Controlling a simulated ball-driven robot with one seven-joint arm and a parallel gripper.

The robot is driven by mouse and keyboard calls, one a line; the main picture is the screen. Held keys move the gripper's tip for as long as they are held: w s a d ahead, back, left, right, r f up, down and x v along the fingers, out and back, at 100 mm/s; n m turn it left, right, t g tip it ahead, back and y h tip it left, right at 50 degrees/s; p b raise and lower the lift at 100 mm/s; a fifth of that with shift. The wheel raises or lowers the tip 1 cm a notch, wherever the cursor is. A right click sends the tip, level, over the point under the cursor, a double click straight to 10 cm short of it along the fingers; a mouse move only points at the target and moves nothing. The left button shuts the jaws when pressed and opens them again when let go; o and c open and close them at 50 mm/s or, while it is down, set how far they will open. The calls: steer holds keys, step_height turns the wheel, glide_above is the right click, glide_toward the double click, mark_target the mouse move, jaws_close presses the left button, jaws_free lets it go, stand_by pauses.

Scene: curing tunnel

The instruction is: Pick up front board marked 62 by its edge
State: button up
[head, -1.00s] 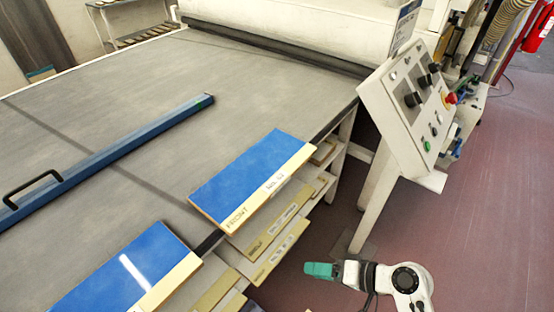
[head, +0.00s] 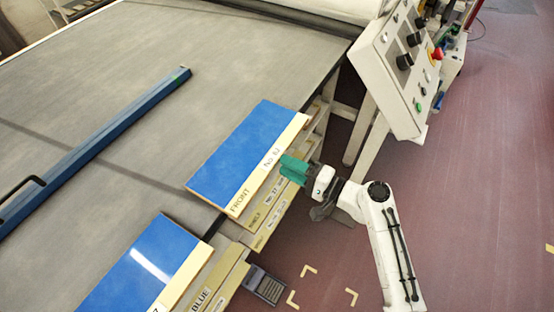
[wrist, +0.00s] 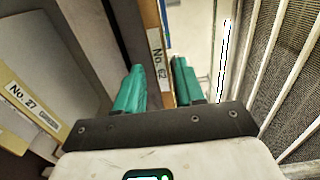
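The front board marked 62 (head: 243,152) is a blue panel with a pale edge strip reading FRONT and No 62. It lies on the table's near edge, its strip overhanging slightly. My gripper (head: 290,170) has green fingers and is at the right part of that strip. In the wrist view, the strip with the label No. 62 (wrist: 157,52) stands between my two fingertips (wrist: 160,72). The fingers are apart, with a small dark gap showing beside the left one. Firm contact with the board is not visible.
A second blue board (head: 150,265) lies nearer on the table (head: 110,125). Labelled boards fill shelves below; No. 27 (wrist: 22,95) shows in the wrist view. A long blue bar (head: 95,145) lies across the table. A control panel (head: 405,65) stands right. Floor at right is open.

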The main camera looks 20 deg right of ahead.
mark_target(277, 160)
steer(key=shift+b+x, duration=0.4)
steer(key=shift+x, duration=1.55)
jaws_close()
step_height(277, 160, up, 3)
steer(key=shift+r+p, duration=0.15)
steer(key=shift+p, duration=1.1)
